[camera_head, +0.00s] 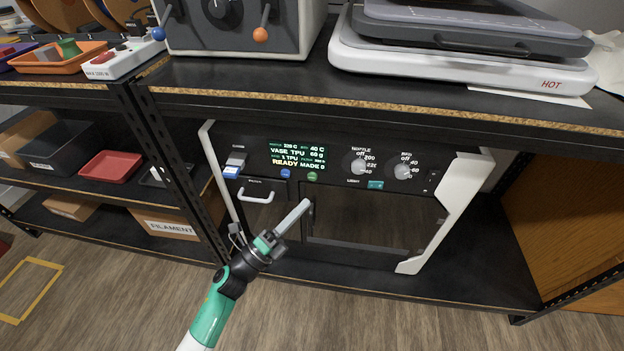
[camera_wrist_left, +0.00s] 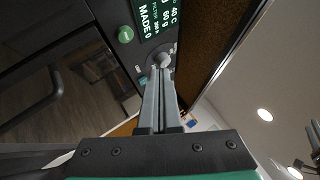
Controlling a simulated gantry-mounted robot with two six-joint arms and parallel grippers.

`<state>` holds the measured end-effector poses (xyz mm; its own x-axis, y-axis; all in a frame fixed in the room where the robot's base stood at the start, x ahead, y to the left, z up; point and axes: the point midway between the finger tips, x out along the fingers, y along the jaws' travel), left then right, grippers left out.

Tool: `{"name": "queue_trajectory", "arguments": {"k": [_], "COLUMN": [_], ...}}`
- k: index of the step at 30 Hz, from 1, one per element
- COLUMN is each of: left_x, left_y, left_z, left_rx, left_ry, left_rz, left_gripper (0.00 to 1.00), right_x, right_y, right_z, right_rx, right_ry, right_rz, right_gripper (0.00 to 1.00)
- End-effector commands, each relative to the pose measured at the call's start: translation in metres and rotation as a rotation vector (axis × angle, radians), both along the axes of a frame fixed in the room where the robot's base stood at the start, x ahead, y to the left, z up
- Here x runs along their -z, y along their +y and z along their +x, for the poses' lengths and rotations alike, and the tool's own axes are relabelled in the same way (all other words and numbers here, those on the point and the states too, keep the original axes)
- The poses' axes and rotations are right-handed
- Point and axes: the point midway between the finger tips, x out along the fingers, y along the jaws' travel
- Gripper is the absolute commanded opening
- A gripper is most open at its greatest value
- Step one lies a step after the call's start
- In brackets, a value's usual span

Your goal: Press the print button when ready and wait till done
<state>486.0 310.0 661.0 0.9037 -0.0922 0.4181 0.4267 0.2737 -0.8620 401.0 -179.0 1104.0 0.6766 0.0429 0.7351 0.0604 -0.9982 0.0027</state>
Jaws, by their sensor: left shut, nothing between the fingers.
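The printer (camera_head: 350,215) stands on the shelf under the worktop, with a black front and white side frames. Its lit display (camera_head: 297,155) reads VASE TPU and READY, MADE 0; part of it shows in the left wrist view (camera_wrist_left: 158,20). Below the display are a blue button (camera_head: 286,173) and a green button (camera_head: 312,177); the green one also shows in the left wrist view (camera_wrist_left: 125,34). Their labels are too small to read. My left gripper (camera_head: 306,205) is shut and empty, in front of the printer just below the green button. My right gripper is out of view.
Two knobs (camera_head: 358,165) (camera_head: 404,171) and a teal light switch (camera_head: 376,184) sit right of the display. A drawer handle (camera_head: 257,196) and the door handle (camera_head: 308,220) stick out near my gripper. The worktop edge (camera_head: 350,107) overhangs above.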

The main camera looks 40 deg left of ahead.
Motion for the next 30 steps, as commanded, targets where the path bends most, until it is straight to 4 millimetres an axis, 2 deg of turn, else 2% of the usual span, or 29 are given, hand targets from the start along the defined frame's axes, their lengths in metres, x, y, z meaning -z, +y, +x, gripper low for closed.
{"name": "queue_trajectory", "arguments": {"k": [6, 12, 30], "left_x": [0.003, 0.002, 0.0], "left_y": [0.019, 0.03, 0.033], "left_z": [0.027, 0.044, 0.048], "left_rx": [-0.001, 0.0, 0.0], "left_ry": [-0.001, -0.001, 0.0], "left_rz": [0.001, 0.001, 0.0], "left_gripper": [0.0, 0.0, 0.0], "right_x": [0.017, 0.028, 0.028], "right_y": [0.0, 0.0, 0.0], "right_z": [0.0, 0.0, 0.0], "right_rx": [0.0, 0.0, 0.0], "right_ry": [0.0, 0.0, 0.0], "right_rz": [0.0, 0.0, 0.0], "right_gripper": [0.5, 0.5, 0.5]}}
